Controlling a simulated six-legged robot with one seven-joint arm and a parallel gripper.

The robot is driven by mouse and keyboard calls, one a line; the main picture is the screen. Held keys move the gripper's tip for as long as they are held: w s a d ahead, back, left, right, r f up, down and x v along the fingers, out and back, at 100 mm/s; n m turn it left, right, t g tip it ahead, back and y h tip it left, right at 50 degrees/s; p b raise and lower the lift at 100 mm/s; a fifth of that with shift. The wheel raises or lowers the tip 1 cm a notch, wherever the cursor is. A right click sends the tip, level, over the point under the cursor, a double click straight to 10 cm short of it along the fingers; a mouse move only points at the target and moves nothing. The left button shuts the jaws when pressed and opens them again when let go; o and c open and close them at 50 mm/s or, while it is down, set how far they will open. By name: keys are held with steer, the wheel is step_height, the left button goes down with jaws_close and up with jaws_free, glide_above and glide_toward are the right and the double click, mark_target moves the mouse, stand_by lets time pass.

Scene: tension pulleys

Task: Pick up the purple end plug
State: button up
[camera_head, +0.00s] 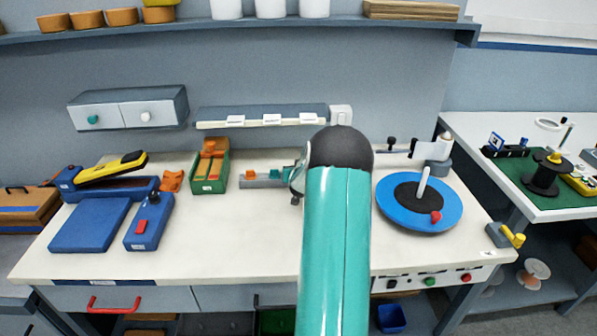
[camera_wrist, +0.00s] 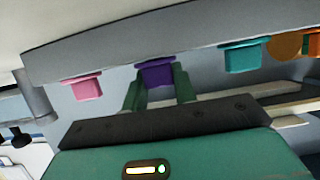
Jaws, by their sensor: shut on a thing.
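The purple end plug (camera_wrist: 156,73) shows in the wrist view at the edge of a grey bar (camera_wrist: 190,38). The two green fingers of my gripper (camera_wrist: 159,80) stand on either side of it and are shut on it. Whether the plug is clear of the bar cannot be told. A pink plug (camera_wrist: 86,88) is to its left and a teal plug (camera_wrist: 243,57) to its right, both at the same bar. In the head view, my teal arm hides most of my gripper and the purple plug.
The white workbench (camera_head: 240,243) carries a green box (camera_head: 209,173), a grey rail with orange blocks (camera_head: 262,180), blue tools at left and a blue disc (camera_head: 447,214) with an upright post at right. A narrow shelf (camera_head: 262,112) is behind. The bench's front middle is clear.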

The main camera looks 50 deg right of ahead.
steer(key=shift+r, duration=0.6)
steer(key=s+a+r, duration=0.2)
steer(key=a+r, duration=0.4)
steer(key=s+a+r, duration=0.2)
steer(key=a+r, duration=0.3)
steer(key=a, duration=0.2)
steer(key=shift+s+r, duration=0.3)
steer(key=shift+r, duration=0.05)
steer(key=shift+a, duration=0.15)
